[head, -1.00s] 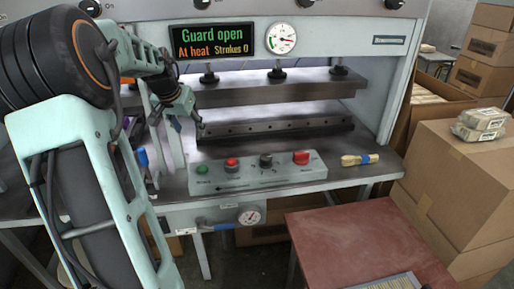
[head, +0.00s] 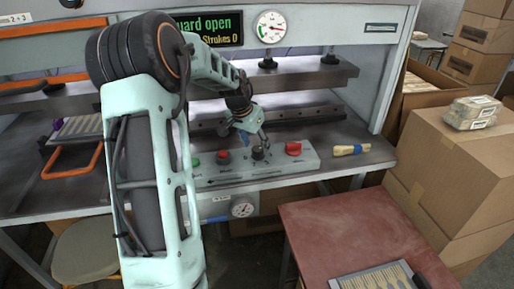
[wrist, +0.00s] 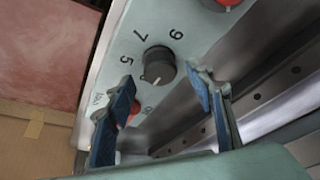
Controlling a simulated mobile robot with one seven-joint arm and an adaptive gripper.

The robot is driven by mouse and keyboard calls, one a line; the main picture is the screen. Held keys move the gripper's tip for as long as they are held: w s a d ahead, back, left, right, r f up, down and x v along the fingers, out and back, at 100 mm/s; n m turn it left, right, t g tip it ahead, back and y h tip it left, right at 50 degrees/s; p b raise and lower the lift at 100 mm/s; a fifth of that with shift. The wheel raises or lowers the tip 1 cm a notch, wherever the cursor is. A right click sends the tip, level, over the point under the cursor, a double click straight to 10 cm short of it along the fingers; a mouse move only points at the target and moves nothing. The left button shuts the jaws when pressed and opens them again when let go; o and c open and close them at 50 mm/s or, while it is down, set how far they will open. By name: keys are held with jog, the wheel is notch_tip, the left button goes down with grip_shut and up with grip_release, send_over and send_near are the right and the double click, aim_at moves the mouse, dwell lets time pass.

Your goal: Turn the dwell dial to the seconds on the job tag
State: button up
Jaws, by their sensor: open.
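The black dwell dial (head: 258,153) is on the grey control panel (head: 230,178) at the press front. In the wrist view the dial (wrist: 158,65) is a round knob with a white mark toward the bottom of the picture. The numbers 5, 7 and 9 show around its left and upper side; others are hidden. My gripper (head: 263,140) is just above the dial. In the wrist view its blue-padded fingers (wrist: 162,82) are open, one on each side of the dial, with nothing held. Whether they touch it I cannot tell. I cannot make out a job tag.
A green button (head: 194,161), a red button (head: 222,157) and a larger red button (head: 293,148) flank the dial. The partly hidden display (head: 214,28) reads guard open, strokes 0. A brush (head: 350,150) lies on the right. The press bar (head: 310,78) overhangs behind.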

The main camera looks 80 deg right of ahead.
jog(key=shift+x, duration=1.25)
jog(key=c, duration=1.2)
